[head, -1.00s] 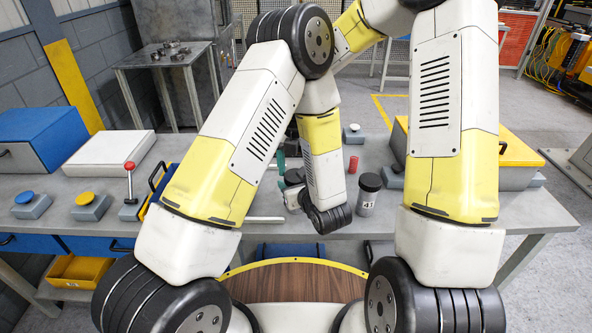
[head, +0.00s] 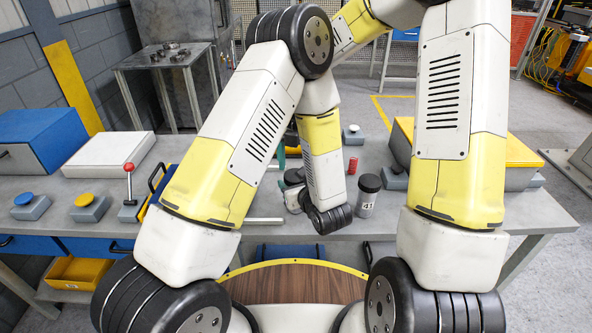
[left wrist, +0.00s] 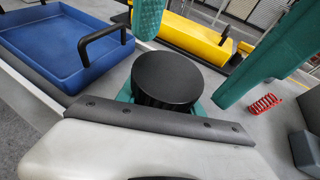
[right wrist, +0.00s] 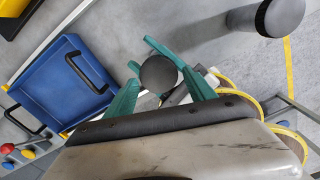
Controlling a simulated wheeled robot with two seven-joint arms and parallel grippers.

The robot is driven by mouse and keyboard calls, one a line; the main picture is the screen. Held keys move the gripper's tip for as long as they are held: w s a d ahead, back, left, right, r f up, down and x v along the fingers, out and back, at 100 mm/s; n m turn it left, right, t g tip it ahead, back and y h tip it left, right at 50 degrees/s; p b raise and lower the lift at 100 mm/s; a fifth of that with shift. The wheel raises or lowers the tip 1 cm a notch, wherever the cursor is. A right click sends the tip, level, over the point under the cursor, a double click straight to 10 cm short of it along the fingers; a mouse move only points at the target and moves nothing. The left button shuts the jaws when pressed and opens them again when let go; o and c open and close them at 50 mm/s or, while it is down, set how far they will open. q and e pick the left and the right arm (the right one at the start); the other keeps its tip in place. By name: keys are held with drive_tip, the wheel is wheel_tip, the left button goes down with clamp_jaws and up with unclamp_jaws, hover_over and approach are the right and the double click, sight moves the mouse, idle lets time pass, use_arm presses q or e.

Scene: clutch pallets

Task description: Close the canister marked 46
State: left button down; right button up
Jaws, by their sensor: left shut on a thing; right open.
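A canister with a round black lid (left wrist: 167,78) is in my left gripper (left wrist: 166,100); its green fingers show at both sides below the lid. The lid also shows in the right wrist view (right wrist: 158,73). In the head view the canister (head: 294,177) is partly hidden behind my left arm, and I cannot read its number. My right gripper (right wrist: 160,78) is open, with its fingers on either side of the black lid; I cannot tell whether they touch it. Whether the lid sits fully down cannot be told.
A canister marked 41 (head: 368,197) with a dark lid stands to the right. A red spring (head: 353,165) lies behind it. A blue tray with black handles (left wrist: 65,45) is on the left. A yellow-topped box (head: 506,150) stands at the right. Clear tabletop lies at the right front.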

drive_tip(key=shift+a+r, duration=0.1)
drive_tip(key=shift+r, duration=0.25)
drive_tip(key=c, duration=1.1)
drive_tip(key=shift+r, duration=0.15)
drive_tip(key=shift+r, duration=1.95)
drive_tip(key=o, duration=0.8)
drive_tip(key=shift+n, duration=0.3)
drive_tip(key=shift+c, duration=0.2)
drive_tip(key=o, duration=0.3)
drive_tip(key=shift+n, duration=0.6)
drive_tip(key=shift+o, duration=1.4)
drive_tip(key=shift+n, duration=0.8)
drive_tip(key=n, duration=0.4)
drive_tip(key=shift+a+n, duration=0.15)
drive_tip(key=shift+n, duration=0.25)
